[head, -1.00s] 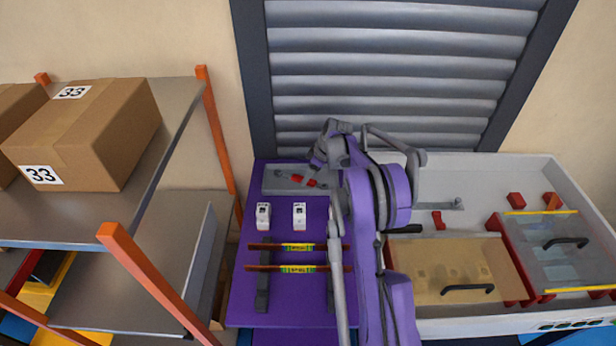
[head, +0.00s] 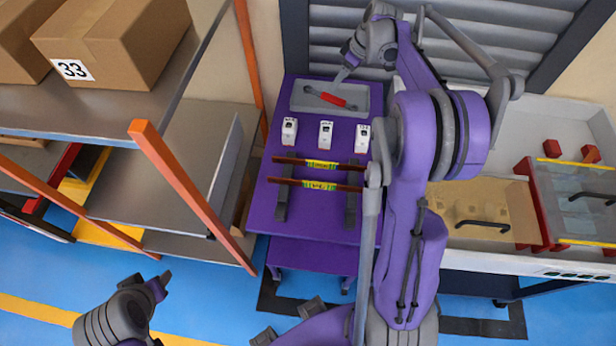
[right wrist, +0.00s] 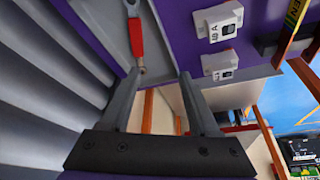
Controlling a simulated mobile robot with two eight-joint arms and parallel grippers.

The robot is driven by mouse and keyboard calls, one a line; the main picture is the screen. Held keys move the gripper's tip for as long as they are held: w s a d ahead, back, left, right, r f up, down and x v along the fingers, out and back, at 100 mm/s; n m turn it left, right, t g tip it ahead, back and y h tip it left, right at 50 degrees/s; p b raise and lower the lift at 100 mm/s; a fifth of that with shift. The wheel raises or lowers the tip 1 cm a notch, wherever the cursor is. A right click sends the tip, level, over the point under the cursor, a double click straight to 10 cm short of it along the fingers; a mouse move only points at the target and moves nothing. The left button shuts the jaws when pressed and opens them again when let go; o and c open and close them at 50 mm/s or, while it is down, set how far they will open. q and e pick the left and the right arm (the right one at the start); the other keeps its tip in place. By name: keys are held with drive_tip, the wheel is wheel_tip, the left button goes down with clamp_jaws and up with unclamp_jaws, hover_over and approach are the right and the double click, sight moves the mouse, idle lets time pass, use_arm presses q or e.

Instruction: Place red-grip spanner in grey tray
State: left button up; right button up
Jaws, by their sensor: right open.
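The red-grip spanner (head: 332,99) lies inside the grey tray (head: 299,102) on the purple bench top. It also shows in the right wrist view (right wrist: 136,38), against the tray (right wrist: 108,28). My right gripper (head: 342,76) is open and empty at the tray's back edge, apart from the spanner in the head view. In the right wrist view its two fingers (right wrist: 160,74) stand apart, with nothing between them. My left gripper (head: 160,283) shows at the lower left of the head view, over the floor, far from the bench; its jaw state is unclear.
Several white devices (head: 326,134) stand in front of the tray. Two rails with yellow labels (head: 320,164) lie across dark supports nearer the front. Shelving with boxes (head: 112,42) stands left. A pale bench (head: 470,209) with clear covers stands right. A shutter is behind.

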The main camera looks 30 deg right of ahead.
drive_tip(key=s+a+r+m, duration=0.1)
drive_tip(key=s+a, duration=0.1)
drive_tip(key=a, duration=0.3)
drive_tip(key=s+a+r, duration=0.2)
drive_tip(key=a, duration=0.4)
drive_tip(key=s+a+f+m+t+h, duration=0.1)
drive_tip(key=s+a+f+m, duration=0.1)
drive_tip(key=s+a, duration=0.6)
drive_tip(key=s+a+f+m, duration=0.1)
drive_tip(key=s+a+f, duration=0.3)
drive_tip(key=s+a, duration=0.5)
drive_tip(key=s, duration=0.3)
drive_tip(key=shift+s+a+m+t+h, duration=0.15)
drive_tip(key=shift+s+m+t+h, duration=0.15)
drive_tip(key=shift+m+t+h, duration=0.1)
drive_tip(key=shift+c, duration=1)
